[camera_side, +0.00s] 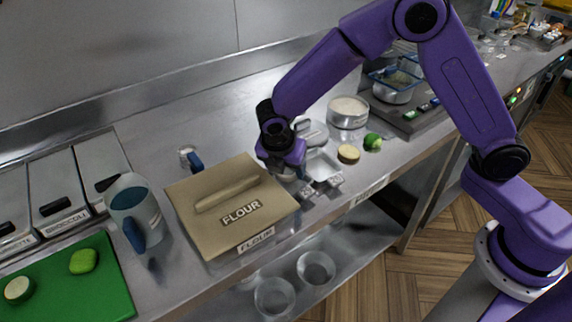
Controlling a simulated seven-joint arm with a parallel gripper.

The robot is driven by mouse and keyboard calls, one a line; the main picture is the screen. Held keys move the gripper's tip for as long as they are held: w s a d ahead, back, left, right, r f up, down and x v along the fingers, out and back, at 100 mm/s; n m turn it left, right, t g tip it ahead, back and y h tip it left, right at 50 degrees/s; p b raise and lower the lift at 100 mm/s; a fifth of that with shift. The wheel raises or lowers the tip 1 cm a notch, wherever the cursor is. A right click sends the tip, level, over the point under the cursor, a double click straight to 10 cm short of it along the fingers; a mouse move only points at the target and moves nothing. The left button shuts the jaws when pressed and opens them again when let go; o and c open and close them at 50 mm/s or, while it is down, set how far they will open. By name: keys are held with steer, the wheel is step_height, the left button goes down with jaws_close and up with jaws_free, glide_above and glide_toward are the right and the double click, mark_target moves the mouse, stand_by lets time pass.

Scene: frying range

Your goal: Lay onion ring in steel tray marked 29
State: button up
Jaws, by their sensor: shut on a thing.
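My gripper (288,172) is at the middle of the counter, pointing down just right of the flour box. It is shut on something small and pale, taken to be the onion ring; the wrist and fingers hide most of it. A shallow steel tray (322,164) lies just right of the gripper, with small tags at its front side. A second tray may be partly hidden behind the gripper. The number 29 cannot be read on any tag. I cannot tell whether the gripper touches a tray.
A blue-handled jug (134,208) and green board (75,285) are further left. A round pale slice (348,154), a lime (373,142) and a round tin (347,112) stand right.

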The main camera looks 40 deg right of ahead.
steer(key=o, duration=0.9)
steer(key=shift+c, duration=0.2)
steer(key=shift+r, duration=0.1)
step_height(320, 180, up, 7)
stand_by(0.6)
